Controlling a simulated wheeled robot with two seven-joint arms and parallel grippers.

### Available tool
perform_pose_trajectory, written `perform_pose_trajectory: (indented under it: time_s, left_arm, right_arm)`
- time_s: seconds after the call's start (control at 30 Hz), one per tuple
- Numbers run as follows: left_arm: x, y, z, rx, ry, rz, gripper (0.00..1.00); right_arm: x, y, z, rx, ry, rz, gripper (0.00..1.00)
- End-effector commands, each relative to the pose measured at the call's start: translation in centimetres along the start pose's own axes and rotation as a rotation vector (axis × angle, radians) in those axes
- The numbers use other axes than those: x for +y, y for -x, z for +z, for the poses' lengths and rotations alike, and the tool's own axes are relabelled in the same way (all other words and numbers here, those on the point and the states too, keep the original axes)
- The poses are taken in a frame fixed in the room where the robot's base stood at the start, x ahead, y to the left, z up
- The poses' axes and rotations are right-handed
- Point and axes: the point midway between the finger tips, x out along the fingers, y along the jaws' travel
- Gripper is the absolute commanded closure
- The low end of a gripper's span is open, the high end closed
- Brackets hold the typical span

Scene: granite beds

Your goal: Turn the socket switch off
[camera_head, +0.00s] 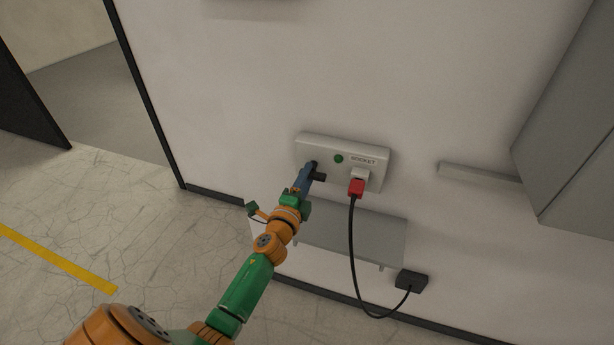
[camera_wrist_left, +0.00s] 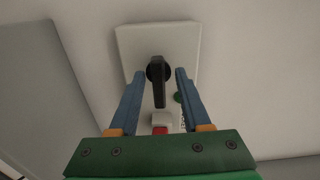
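A pale socket box (camera_head: 325,146) is on the wall, with a green round lamp (camera_head: 338,158) and a "SOCKET" label. Its black switch handle (camera_head: 320,177) points to the right in the head view, partly hidden by my gripper. In the left wrist view the handle (camera_wrist_left: 158,85) extends from its round hub down the picture. My left gripper (camera_head: 307,171) is at the box's left part. Its two blue fingers (camera_wrist_left: 160,72) are apart, one on each side of the handle, with visible gaps. A red plug (camera_head: 355,187) is in the box, right of the handle. My right gripper is out of view.
A black cord runs from the plug to a dark block (camera_head: 411,280) low at the wall. A grey panel (camera_head: 350,238) is below the box. A grey cabinet (camera_head: 572,130) and a short ledge (camera_head: 480,176) are to the right. An opening is at the left.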

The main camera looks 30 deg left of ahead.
Motion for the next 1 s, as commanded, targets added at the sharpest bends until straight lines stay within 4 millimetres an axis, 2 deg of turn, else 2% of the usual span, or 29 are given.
perform_pose_trajectory:
  time_s: [0.2,0.57,0.9,1.0]
  left_arm:
    - [0.0,0.2,0.0,0.0,0.004,0.001,0.53]
    - [0.1,5.5,0.0,-0.001,0.007,0.003,0.53]
    - [0.1,6.2,0.0,0.0,0.006,0.002,0.53]
    - [0.3,7.5,0.0,0.0,0.007,0.004,0.53]
  right_arm:
    - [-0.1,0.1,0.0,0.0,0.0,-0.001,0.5]
    - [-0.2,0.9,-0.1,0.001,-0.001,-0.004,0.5]
    - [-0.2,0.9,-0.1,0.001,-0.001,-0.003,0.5]
    - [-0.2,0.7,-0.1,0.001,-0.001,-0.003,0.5]
